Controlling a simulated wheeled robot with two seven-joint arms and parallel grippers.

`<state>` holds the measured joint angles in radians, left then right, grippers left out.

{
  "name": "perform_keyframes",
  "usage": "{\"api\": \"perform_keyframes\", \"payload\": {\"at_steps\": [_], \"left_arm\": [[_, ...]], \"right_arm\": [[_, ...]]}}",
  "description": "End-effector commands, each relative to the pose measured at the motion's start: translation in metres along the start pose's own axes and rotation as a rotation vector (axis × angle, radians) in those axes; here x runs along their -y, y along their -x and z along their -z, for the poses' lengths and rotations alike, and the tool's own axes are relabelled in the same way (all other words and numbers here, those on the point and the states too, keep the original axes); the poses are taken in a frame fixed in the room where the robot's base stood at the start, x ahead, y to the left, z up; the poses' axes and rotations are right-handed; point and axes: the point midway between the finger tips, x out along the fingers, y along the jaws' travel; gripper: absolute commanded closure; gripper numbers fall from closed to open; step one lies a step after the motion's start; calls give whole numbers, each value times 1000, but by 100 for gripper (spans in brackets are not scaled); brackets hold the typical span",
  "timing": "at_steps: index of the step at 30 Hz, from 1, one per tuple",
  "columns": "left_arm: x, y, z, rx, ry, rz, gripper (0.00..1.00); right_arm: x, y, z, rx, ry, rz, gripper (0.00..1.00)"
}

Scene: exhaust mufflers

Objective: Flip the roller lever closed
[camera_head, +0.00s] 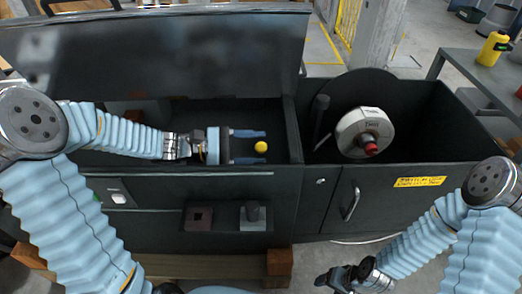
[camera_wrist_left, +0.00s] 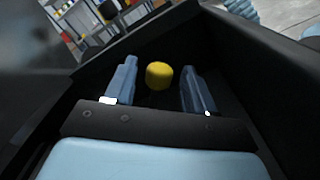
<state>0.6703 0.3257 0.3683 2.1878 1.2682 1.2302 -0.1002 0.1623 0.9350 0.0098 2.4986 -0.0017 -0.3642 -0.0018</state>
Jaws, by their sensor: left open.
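A yellow knob (camera_head: 261,147), which looks like the end of the roller lever, is inside the dark open bin of the machine. It also shows in the left wrist view (camera_wrist_left: 159,76). The lever's shaft cannot be made out. My left gripper (camera_head: 264,147) is open, its two blue fingers pointing right, one on each side of the knob. In the left wrist view (camera_wrist_left: 158,90) the knob lies between the fingertips with gaps on both sides. My right gripper (camera_head: 343,277) is low at the bottom of the head view, away from the machine; its jaws are unclear.
A raised dark lid (camera_head: 160,55) stands behind the bin. To the right, a white roll (camera_head: 363,132) with a red hub sits in a second compartment. A dark upright bar (camera_head: 320,120) stands beside it. The bin's front wall (camera_head: 180,174) runs below my left arm.

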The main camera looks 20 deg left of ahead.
Motion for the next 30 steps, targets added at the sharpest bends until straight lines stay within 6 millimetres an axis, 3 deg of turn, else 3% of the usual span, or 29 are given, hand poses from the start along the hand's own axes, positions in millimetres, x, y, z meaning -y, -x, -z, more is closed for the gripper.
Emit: {"api": "perform_keyframes", "payload": {"at_steps": [6, 14, 25, 30], "left_arm": [[0, -18, 0, 0, 0, 0, 46], [0, -19, 0, -1, 0, 0, 46], [0, -19, 0, -1, 0, 0, 100], [0, -19, 0, -1, 0, 0, 100]], "right_arm": [[-3, -4, 1, -3, -2, -2, 36], [-3, -4, 1, -3, -2, -2, 36], [-3, -4, 1, -3, -2, -2, 36], [-3, -4, 1, -3, -2, -2, 36]]}}
